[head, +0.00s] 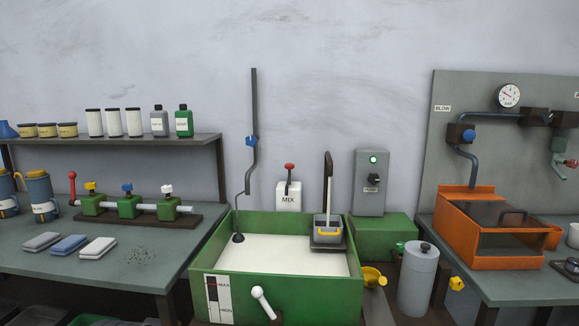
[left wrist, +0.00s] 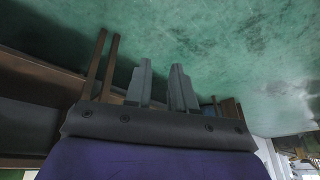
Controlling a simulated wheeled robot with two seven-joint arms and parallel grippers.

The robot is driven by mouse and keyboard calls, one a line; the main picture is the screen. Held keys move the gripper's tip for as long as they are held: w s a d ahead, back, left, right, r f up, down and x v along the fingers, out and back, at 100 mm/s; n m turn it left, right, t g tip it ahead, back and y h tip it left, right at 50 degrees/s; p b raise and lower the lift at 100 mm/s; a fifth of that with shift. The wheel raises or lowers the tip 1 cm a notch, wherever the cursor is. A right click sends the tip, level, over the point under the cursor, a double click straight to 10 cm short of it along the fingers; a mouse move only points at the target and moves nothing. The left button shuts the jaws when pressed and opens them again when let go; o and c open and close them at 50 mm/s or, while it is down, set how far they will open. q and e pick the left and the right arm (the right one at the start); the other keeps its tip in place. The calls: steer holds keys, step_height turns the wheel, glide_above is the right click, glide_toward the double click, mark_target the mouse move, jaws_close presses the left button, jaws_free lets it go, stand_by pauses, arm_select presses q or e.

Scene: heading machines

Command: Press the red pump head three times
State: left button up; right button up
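A red pump head (head: 289,167) sits on a short dark stem on top of a white container labelled MIX (head: 288,196). The container stands upright behind the green tank, near the wall. Neither gripper shows in the head view, and nothing touches the pump head. My left gripper (left wrist: 161,78) shows in the left wrist view, with its two grey fingers apart and nothing between them. The pump head is not in that view. My right gripper is in neither view.
The green tank (head: 220,285) of pale liquid stands in front of the container. A bent grey pipe (head: 253,130) rises left of it; a dark-handled basket (head: 328,230) and a grey switch box (head: 370,183) are right. A green surface (left wrist: 240,60) lies beyond my left fingers.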

arm_select(q)
jaws_close()
stand_by(1.4)
